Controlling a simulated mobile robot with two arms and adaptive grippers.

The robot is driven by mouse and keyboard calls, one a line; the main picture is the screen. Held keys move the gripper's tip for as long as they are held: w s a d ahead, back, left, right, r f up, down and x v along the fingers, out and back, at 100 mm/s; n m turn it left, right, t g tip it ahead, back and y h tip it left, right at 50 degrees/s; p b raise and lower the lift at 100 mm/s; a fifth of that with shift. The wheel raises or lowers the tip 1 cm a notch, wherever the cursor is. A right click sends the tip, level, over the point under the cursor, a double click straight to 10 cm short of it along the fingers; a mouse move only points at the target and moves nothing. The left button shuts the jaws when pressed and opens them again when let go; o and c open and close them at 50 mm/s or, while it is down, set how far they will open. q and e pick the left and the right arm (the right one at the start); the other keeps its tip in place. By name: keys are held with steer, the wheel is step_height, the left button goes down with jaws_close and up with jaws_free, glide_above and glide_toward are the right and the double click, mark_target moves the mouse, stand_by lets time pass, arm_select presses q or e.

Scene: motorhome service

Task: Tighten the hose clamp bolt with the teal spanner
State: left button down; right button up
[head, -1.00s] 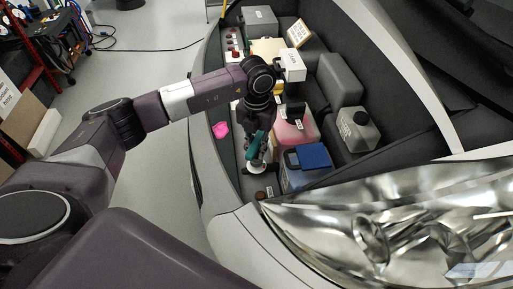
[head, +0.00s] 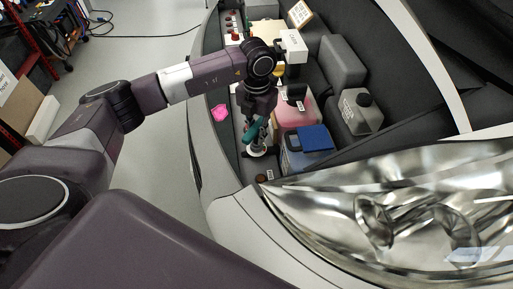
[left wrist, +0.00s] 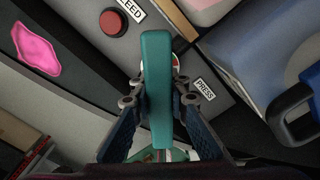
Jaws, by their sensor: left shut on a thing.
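My left gripper (left wrist: 157,102) is shut on the teal spanner (left wrist: 157,75), which stands out between the two fingers in the left wrist view. In the head view, my left gripper (head: 254,122) points down into the engine bay, and the teal spanner (head: 254,131) shows beside a pale round part (head: 257,150). In the left wrist view, a small pale and reddish round part (left wrist: 175,61) is partly covered by the spanner's far end. I cannot make out the hose clamp bolt, or whether the spanner touches it. My right gripper is not in view.
A blue-lidded container (head: 313,139) and a pink tank (head: 298,108) stand close to the right of the gripper. A pink cloth-like piece (head: 220,113) lies on the left ledge. A red button (left wrist: 113,22) sits near the spanner. The large headlamp (head: 400,220) fills the lower right.

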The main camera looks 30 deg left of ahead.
mark_target(257, 125)
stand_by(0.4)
arm_select(q)
steer(key=shift+m+b, duration=0.65)
steer(key=shift+m, duration=0.65)
steer(key=shift+r, duration=0.15)
steer(key=shift+r+p, duration=0.8)
steer(key=shift+r, duration=0.9)
steer(key=shift+r+p, duration=1.1)
steer(key=shift+r, duration=0.95)
steer(key=shift+f, duration=0.1)
